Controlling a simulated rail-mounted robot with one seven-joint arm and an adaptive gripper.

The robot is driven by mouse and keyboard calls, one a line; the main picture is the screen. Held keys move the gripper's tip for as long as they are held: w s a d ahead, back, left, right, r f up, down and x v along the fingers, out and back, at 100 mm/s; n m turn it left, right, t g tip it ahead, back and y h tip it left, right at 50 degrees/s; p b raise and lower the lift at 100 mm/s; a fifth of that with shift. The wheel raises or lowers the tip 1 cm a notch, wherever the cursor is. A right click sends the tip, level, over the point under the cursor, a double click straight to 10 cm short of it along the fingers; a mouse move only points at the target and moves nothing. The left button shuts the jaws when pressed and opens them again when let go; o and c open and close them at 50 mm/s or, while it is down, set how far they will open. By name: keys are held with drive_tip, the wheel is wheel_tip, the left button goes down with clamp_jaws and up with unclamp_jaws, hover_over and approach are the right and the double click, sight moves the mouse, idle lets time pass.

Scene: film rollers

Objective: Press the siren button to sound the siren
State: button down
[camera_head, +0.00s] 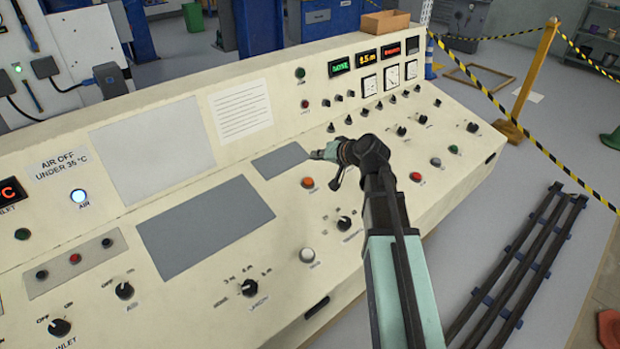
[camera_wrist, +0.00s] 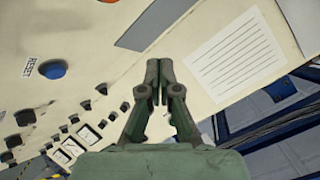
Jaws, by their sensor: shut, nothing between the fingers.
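My gripper (camera_head: 320,154) reaches over the cream control console (camera_head: 180,290) from the right. Its tips are near the right edge of the small grey panel (camera_head: 280,160). In the wrist view, my gripper (camera_wrist: 159,80) has its fingers together and empty. I cannot tell whether it touches the console. No button carries a readable siren label. An orange button (camera_head: 307,182) lies just below the small grey panel, and a white button (camera_head: 306,255) lies nearer the front. A blue button (camera_wrist: 52,69) beside a RESET label shows in the wrist view. My arm hides part of the console.
Red buttons (camera_head: 416,177) and several black knobs (camera_head: 344,223) lie around my arm. Meters (camera_head: 391,77) and lit displays (camera_head: 367,57) stand along the upper panel. A paper sheet (camera_head: 240,110) is left of them. An open cardboard box (camera_head: 386,22) sits on the back edge.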

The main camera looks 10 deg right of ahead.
drive_tip(key=shift+a+r, duration=0.1)
drive_tip(key=shift+a, duration=0.2)
drive_tip(key=b, duration=0.4)
hover_over(311, 183)
drive_tip(key=f, duration=0.7)
drive_tip(key=shift+s+d+f, duration=0.15)
drive_tip(key=shift+s+f, duration=0.1)
drive_tip(key=shift+f, duration=0.05)
drive_tip(key=shift+w+f+b, duration=0.15)
drive_tip(key=shift+f+b, duration=0.4)
idle(0.5)
drive_tip(key=shift+w+f+b, duration=0.1)
drive_tip(key=shift+f+b, duration=0.3)
drive_tip(key=shift+b, duration=0.1)
